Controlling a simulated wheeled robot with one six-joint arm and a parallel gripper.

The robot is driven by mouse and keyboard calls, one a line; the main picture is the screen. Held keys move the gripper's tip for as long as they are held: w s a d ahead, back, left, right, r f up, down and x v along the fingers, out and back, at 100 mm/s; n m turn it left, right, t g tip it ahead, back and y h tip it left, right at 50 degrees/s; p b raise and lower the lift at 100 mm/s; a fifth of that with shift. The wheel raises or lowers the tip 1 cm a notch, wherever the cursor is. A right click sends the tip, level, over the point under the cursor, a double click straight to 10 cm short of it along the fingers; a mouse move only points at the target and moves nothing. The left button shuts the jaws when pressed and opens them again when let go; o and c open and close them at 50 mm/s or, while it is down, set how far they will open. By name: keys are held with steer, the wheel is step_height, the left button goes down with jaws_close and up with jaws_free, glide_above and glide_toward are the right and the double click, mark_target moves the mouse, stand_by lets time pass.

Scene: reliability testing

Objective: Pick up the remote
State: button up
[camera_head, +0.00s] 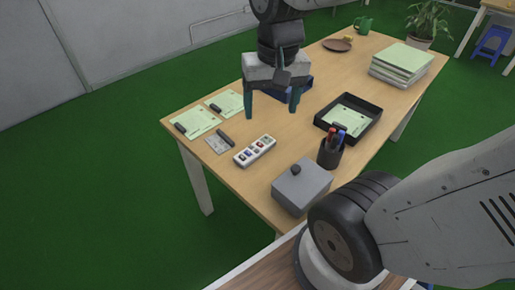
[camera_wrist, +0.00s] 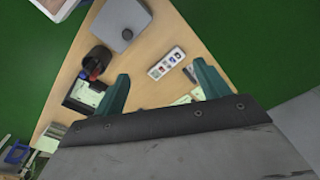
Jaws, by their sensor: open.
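My gripper (camera_head: 272,108) points down above the table, behind the device in the head view. Its fingers are spread and empty, apart from the device. The wrist view shows the same open fingers (camera_wrist: 161,72).
A grey box (camera_head: 302,186) with a dark knob and a dark pen cup (camera_head: 330,152) stand right of the device. A black tray (camera_head: 348,119) holds papers. Papers with small dark objects (camera_head: 195,122) lie left. A book stack (camera_head: 401,64) stands far right.

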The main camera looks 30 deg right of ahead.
steer(key=w+d+f+m, duration=0.4)
steer(key=w+f+m, duration=0.2)
steer(key=w+f, duration=0.25)
steer(key=m+g, duration=0.1)
steer(key=m, duration=0.4)
glide_above(261, 143)
step_height(261, 143, down, 12)
steer(key=shift+s+r, duration=0.1)
steer(key=shift+s, duration=0.05)
steer(key=shift+d+f, duration=0.1)
steer(key=shift+f, duration=0.25)
steer(key=shift+m, duration=0.3)
steer(key=f, duration=0.7)
steer(key=shift+a+f, duration=0.2)
steer(key=shift+f, duration=0.15)
steer(key=c, duration=1.2)
steer(key=shift+c, duration=0.2)
